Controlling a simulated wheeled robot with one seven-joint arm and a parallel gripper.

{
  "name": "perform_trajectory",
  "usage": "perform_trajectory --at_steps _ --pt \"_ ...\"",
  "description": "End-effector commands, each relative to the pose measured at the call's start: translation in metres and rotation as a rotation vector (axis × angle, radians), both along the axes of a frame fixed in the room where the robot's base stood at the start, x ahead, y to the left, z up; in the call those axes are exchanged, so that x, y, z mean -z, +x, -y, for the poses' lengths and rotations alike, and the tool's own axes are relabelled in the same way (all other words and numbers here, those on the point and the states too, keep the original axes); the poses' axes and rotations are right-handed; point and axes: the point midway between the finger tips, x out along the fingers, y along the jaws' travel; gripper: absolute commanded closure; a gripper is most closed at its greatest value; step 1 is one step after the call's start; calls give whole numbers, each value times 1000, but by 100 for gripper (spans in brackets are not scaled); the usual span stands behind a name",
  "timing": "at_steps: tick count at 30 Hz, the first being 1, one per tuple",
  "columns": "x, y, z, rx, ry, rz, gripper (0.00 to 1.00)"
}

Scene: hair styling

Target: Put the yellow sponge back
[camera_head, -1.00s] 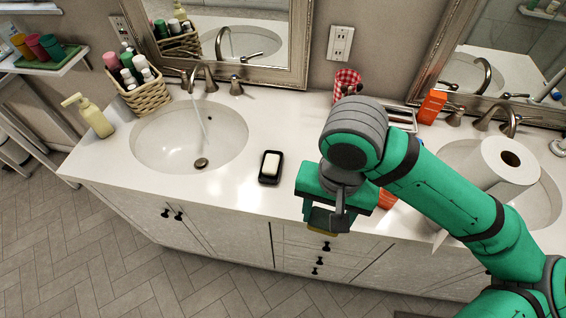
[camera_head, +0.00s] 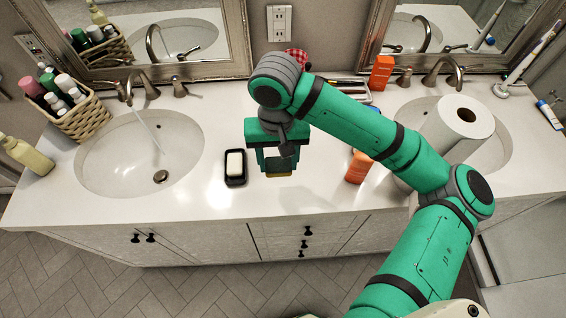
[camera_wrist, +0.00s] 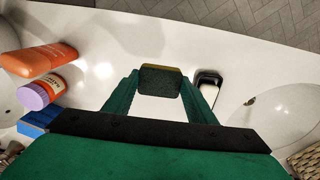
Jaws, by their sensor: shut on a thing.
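The yellow sponge (camera_wrist: 160,81) has a dark green scouring face and a thin yellow edge. My gripper (camera_head: 277,172) is shut on it. In the wrist view the sponge sits between the two green fingertips of my gripper (camera_wrist: 161,88). In the head view only a small yellow strip of the sponge (camera_head: 279,175) shows below the fingers. My gripper is over the white counter, to the right of the black soap dish (camera_head: 235,180) with a white soap bar (camera_head: 234,164). The soap dish also shows in the wrist view, right of the fingers.
A paper towel roll (camera_head: 455,128) is at the right sink. The left sink (camera_head: 100,160) has running water. A wicker basket (camera_head: 85,121) of bottles stands at the back left. The counter's front strip is clear.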

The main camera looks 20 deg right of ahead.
Motion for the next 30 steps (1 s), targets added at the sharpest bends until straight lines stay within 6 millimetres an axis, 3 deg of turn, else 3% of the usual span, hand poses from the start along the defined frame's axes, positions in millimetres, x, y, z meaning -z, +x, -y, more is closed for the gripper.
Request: perform_trajectory --at_steps 6,13,20,30 --pt "29 19 18 13 -1 -1 67" --pt "42 28 25 15 -1 0 67" --pt "71 30 26 14 -1 -1 67" --pt "75 30 25 13 1 0 67"
